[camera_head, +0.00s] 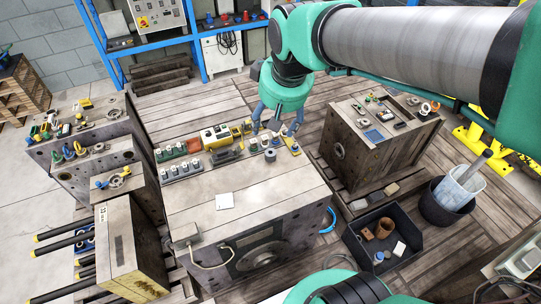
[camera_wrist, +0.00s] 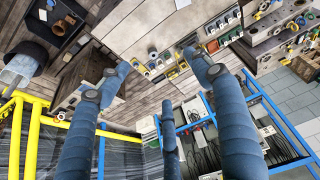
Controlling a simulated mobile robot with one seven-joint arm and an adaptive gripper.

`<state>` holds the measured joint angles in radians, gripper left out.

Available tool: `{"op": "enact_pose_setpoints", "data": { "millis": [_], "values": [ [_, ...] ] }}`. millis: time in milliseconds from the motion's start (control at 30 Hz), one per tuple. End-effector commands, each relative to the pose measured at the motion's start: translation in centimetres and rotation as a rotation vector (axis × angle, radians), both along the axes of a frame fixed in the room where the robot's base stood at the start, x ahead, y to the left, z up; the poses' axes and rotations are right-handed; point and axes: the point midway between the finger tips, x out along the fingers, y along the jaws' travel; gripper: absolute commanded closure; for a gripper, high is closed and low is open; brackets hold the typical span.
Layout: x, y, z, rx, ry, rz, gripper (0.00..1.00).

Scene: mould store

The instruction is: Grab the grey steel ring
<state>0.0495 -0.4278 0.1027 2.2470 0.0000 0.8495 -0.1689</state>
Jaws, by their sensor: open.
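My gripper (camera_head: 276,128) hangs above the far right part of the big steel mould block (camera_head: 270,200), its blue fingers spread and empty. In the wrist view the open fingers (camera_wrist: 155,73) frame a group of small parts below. A small grey round piece (camera_head: 270,155) stands on the block just in front of the fingers; it may be the grey steel ring, but its hole is too small to make out. A similar piece shows in the wrist view (camera_wrist: 152,49). Other small grey and yellow parts stand close beside it, partly hidden by the fingers.
Another block (camera_head: 345,150) with small parts stands right. A black bin (camera_head: 405,262) and a bucket (camera_head: 441,207) are on the floor. The block's front top is mostly clear.

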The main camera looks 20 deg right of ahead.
Motion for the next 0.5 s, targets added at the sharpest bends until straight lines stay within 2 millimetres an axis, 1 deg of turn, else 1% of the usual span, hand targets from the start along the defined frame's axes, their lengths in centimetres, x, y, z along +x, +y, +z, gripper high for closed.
{"op": "enact_pose_setpoints", "data": {
  "millis": [33,267,367,500],
  "values": [
    [1.3,-0.3,-0.3,-0.003,0.014,0.007,0.35],
    [6.8,-1.6,-2.2,-0.022,0.064,0.048,0.35],
    [9.1,-2.2,-3.3,-0.029,0.084,0.068,0.35],
    [12.3,-3.1,-5.3,-0.037,0.115,0.094,0.35]
  ]
}}
